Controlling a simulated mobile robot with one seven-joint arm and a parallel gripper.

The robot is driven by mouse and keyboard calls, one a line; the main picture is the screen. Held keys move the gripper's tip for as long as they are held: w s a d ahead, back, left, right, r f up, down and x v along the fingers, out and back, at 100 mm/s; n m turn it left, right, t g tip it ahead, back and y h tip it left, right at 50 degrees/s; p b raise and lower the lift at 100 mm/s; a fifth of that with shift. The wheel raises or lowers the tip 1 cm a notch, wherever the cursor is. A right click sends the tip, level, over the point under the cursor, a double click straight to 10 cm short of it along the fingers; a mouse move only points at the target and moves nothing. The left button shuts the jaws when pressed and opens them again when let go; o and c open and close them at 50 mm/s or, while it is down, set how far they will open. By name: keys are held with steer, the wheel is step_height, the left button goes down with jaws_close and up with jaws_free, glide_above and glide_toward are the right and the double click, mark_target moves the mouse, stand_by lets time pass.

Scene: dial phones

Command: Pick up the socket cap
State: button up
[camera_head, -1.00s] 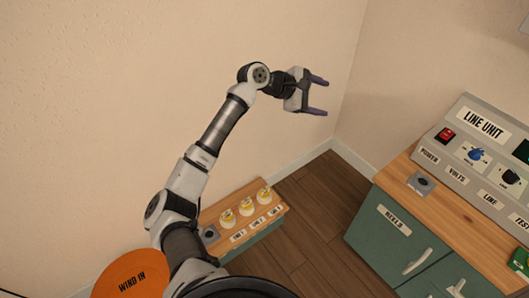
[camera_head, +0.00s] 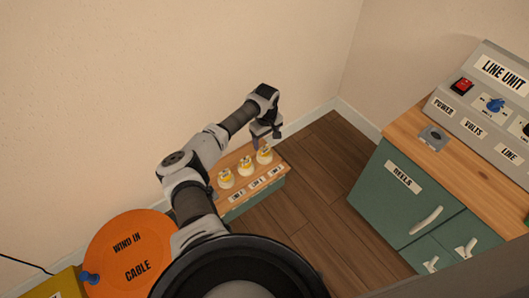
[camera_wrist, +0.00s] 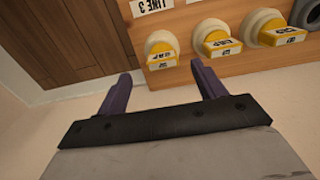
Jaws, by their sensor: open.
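Three white round pieces with yellow tops stand in a row on a small wooden-topped bench: a left one (camera_head: 226,179), a middle one (camera_head: 246,167) and a right one (camera_head: 265,155). Their yellow parts carry black lettering too small to read, so I cannot tell which is the socket cap. My gripper (camera_head: 266,136) points down above the right end of the row. In the wrist view, my gripper (camera_wrist: 163,73) is open and empty. The end piece (camera_wrist: 161,48) shows just beyond its fingertips, with another piece (camera_wrist: 217,38) beside it.
White labels (camera_head: 257,183) run along the bench's front edge. A grey ring (camera_wrist: 306,14) sits beyond the row in the wrist view. An orange reel (camera_head: 128,252) stands at lower left. A green cabinet (camera_head: 388,205) with the line unit (camera_head: 490,90) is at right; wooden floor lies between.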

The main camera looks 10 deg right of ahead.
mark_target(264, 146)
steer(key=shift+w+a+f+b, duration=0.15)
steer(key=shift+f+b, duration=0.4)
steer(key=shift+f, duration=1)
steer(key=shift+w+a+f+b, duration=0.1)
steer(key=shift+f+b, duration=0.45)
steer(key=shift+f, duration=0.95)
steer(key=shift+c, duration=0.4)
steer(key=c, duration=1.1)
steer(key=shift+r, duration=0.1)
